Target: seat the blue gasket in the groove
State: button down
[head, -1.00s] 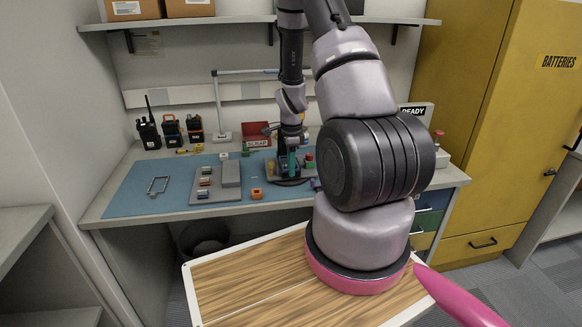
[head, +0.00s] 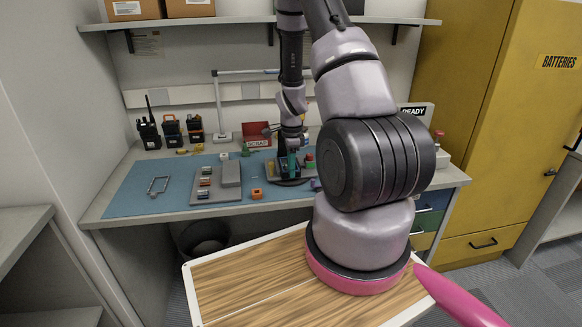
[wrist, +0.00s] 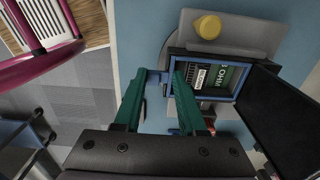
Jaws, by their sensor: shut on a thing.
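The blue gasket (wrist: 204,55) shows in the wrist view as a thin blue frame along the rim of an open dark radio housing (wrist: 174,52). My gripper (wrist: 158,76) has green fingers and is shut on a small blue part at the gasket's left side. I cannot tell whether the gasket lies down in the groove all the way round, and part of the rim is hidden by the right finger. In the head view my gripper (head: 292,162) is low over the fixture at the right of the blue mat, and the gasket cannot be made out.
A dark cover (wrist: 283,112) stands open right of the housing. A yellow knob (wrist: 207,27) sits on the grey fixture behind it. Radios stand at the back left.

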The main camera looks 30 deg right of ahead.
jog(key=shift+f, duration=0.1)
jog(key=shift+c, duration=2)
grip_release()
notch_tip(320, 180, up, 11)
